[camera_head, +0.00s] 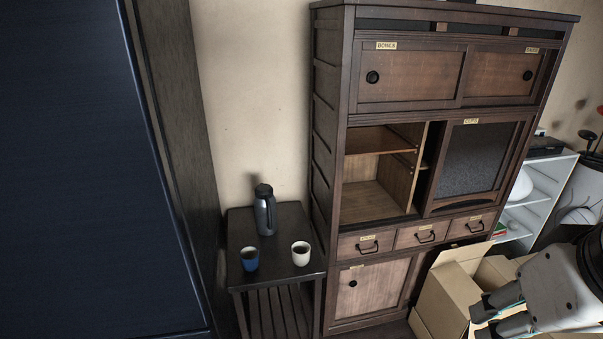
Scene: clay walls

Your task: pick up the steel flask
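The steel flask (265,212), grey with a dark top and a side handle, stands upright near the back of a small dark side table (282,274). My gripper (478,322) is at the bottom right, in front of the cardboard box and well to the right of the flask. Two separate fingers show with a gap between them, and nothing is seen held there.
A blue cup (250,259) and a white cup (301,254), both with dark contents, stand in front of the flask. A tall wooden cabinet (329,150) rises right of the table. An open cardboard box (440,299) sits before it. A dark panel (80,170) fills the left.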

